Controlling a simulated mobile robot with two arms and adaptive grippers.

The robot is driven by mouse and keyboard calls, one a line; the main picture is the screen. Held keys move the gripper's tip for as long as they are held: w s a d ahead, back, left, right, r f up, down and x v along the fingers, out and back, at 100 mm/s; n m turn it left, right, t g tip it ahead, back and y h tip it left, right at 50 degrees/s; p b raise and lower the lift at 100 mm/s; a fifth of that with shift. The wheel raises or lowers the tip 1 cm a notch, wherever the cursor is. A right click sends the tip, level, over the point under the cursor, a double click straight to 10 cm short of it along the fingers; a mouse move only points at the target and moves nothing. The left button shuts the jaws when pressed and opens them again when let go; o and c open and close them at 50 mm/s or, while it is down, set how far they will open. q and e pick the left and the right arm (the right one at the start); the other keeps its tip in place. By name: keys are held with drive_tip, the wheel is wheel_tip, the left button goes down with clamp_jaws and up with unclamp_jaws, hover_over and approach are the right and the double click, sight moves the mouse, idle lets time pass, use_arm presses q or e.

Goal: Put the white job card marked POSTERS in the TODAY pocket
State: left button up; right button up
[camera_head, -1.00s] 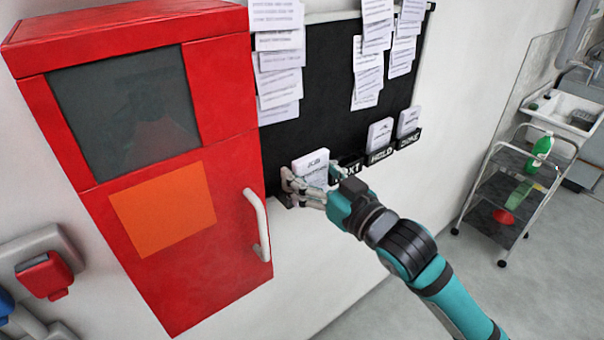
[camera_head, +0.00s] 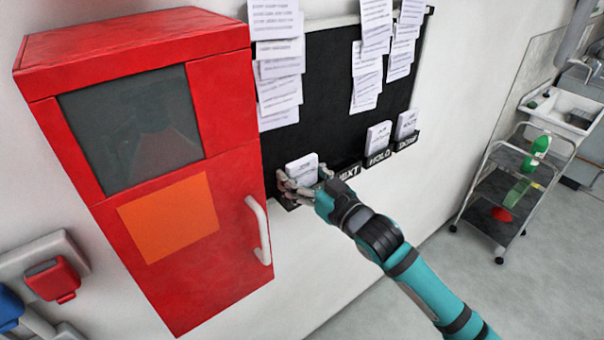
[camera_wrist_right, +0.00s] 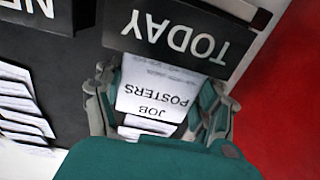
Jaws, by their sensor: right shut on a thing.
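The white job card (camera_head: 302,166) marked JOB POSTERS stands at the left end of the row of pockets on the black board. In the right wrist view the card (camera_wrist_right: 155,92) is upside down between the fingers. Its lower edge meets the lip of the black TODAY pocket (camera_wrist_right: 182,36) and seems to pass behind it; how deep is hidden. My right gripper (camera_head: 302,190) is shut on the card, fingers at its two sides, and covers most of the TODAY pocket in the head view. My left gripper is not in view.
The NEXT pocket (camera_head: 348,172) shows no card. The HOLD (camera_head: 378,158) and DONE (camera_head: 407,142) pockets each hold a white card. A red cabinet (camera_head: 170,170) with a handle (camera_head: 260,230) stands close left. Paper sheets (camera_head: 278,60) hang above. A trolley (camera_head: 510,190) stands right.

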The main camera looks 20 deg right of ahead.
drive_tip(key=o, duration=0.7)
drive_tip(key=shift+f, duration=0.15)
drive_tip(key=o, duration=0.5)
drive_tip(key=shift+c, duration=0.2)
drive_tip(key=shift+r, duration=0.2)
drive_tip(key=shift+s+d+f, duration=0.15)
drive_tip(key=shift+s, duration=0.15)
drive_tip(key=b+v, duration=0.3)
drive_tip(key=v, duration=0.8)
drive_tip(key=shift+s, duration=0.2)
